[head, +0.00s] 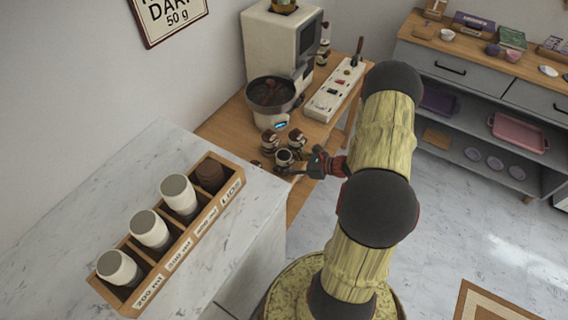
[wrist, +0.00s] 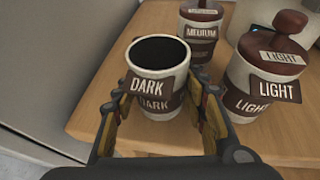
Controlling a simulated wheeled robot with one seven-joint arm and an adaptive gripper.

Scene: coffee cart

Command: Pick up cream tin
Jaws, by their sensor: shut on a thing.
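The cream tin with the DARK label (wrist: 158,52) is open at the top, with a dark inside. It stands upright and also shows in the head view (head: 284,156), near the end of the wooden table. My gripper (wrist: 157,105) is shut on this tin, one finger on each side of its lower part. In the head view my gripper (head: 294,167) reaches it from the right. I cannot tell whether the tin's base touches the table.
A lidded LIGHT tin (wrist: 262,82) stands close on the right in the wrist view. A lidded MEDIUM tin (wrist: 201,32) stands behind. The grinder bowl (head: 273,100), a white panel (head: 335,92) and a marble counter with a cup rack (head: 190,235) are nearby.

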